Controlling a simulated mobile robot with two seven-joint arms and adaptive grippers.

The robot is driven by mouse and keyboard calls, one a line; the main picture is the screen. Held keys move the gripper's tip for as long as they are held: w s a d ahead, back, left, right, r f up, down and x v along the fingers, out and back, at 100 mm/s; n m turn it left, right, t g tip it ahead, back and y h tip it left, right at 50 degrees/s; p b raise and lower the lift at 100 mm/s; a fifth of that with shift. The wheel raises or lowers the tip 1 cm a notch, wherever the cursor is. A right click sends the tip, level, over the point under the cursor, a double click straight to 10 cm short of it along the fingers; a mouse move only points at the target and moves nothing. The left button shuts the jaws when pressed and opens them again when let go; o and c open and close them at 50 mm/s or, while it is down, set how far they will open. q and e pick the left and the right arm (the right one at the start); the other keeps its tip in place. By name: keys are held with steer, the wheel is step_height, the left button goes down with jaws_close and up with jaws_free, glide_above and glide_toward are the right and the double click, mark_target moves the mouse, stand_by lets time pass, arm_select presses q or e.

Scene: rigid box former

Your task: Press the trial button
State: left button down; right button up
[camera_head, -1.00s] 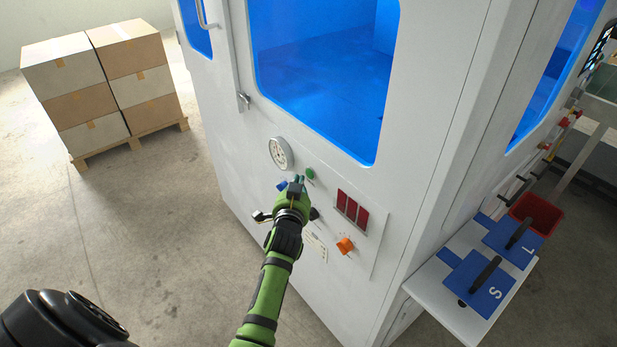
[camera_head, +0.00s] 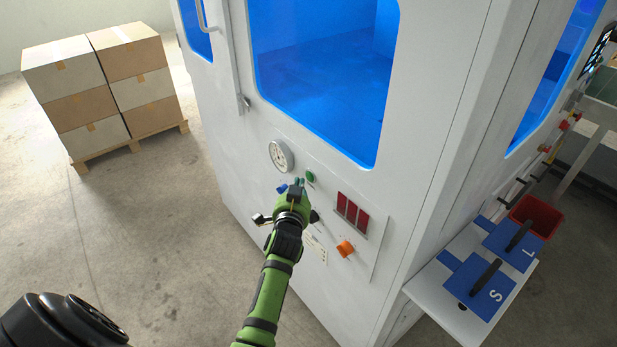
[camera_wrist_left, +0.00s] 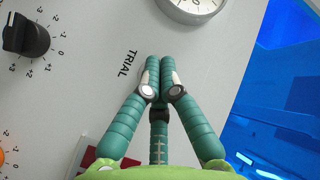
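My left gripper (camera_head: 298,184) is in front of the control panel on the white machine. In the left wrist view its teal fingers (camera_wrist_left: 160,64) are together at the tips, with nothing seen between them. The label TRIAL (camera_wrist_left: 128,63) is printed on the panel just left of the fingertips. The button for that label is not seen clearly in the wrist view; the fingers cover the area beside the label. In the head view a green button (camera_head: 310,176) and a blue control (camera_head: 282,188) show near the fingertips. Contact cannot be told. My right gripper is not in view.
A round gauge (camera_head: 281,155), a red display (camera_head: 352,214) and an orange knob (camera_head: 345,248) share the panel. A black knob (camera_wrist_left: 26,38) shows in the wrist view. A shelf (camera_head: 425,289) with blue plates is at right; stacked boxes (camera_head: 100,80) stand at left.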

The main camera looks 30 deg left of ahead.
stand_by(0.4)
arm_select(q)
steer(key=shift+w+d, duration=0.15)
steer(key=shift+w, duration=0.25)
steer(key=shift+w+d+b, duration=0.2)
steer(key=shift+w+b, duration=0.15)
steer(key=shift+b, duration=0.1)
stand_by(0.5)
stand_by(0.3)
steer(key=shift+s+a+p, duration=0.35)
steer(key=shift+s+p, duration=0.25)
steer(key=shift+s, duration=0.15)
steer(key=s+p, duration=0.1)
steer(key=s+a+p, duration=0.1)
steer(key=s, duration=0.1)
steer(key=s+a+p, duration=0.1)
steer(key=shift+s, duration=0.3)
